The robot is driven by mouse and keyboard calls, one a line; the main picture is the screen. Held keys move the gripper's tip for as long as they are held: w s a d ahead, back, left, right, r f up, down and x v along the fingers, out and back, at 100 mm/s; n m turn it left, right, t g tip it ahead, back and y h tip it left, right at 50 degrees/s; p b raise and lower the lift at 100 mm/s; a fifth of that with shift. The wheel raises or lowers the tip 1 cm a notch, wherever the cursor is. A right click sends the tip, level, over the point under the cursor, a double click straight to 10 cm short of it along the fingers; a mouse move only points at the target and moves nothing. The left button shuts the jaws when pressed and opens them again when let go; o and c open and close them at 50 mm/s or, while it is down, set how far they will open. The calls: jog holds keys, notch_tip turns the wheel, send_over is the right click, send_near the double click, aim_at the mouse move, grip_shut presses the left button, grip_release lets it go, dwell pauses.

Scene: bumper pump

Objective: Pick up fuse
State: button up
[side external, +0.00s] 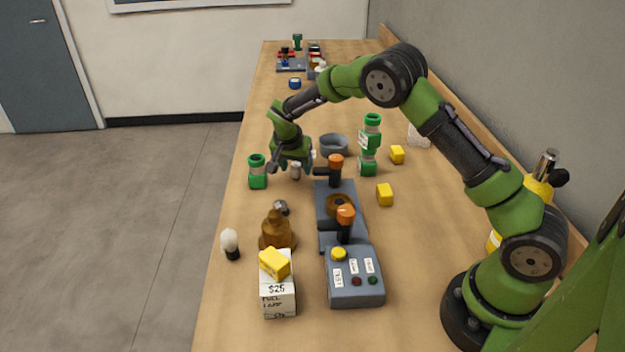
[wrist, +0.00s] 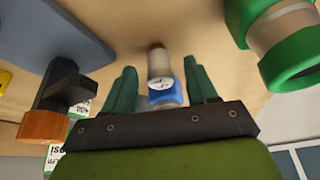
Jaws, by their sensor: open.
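A small upright cylinder, apparently the fuse (wrist: 160,66), has a pale metallic end, a white label with a dark mark and a blue band. It lies between the two teal fingers of my gripper (wrist: 160,88) in the wrist view. The fingers are open, with a visible gap on each side of the cylinder. In the side external view my gripper (side external: 293,168) is low over the table's left part, and a small greyish piece that seems to be the fuse (side external: 296,172) shows beside the fingers, partly hidden.
A green cylinder (side external: 257,172) stands left of my gripper. A grey fixture with orange-topped levers (side external: 322,187) is close on the right. Behind are a grey bowl (side external: 334,145) and stacked green cylinders (side external: 368,160). A brown bell-shaped thing (side external: 277,232) stands nearer the camera.

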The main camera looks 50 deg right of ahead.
jog(key=shift+w+d+f, duration=0.15)
jog(key=shift+d+f, duration=0.05)
jog(key=shift+f, duration=0.4)
grip_shut()
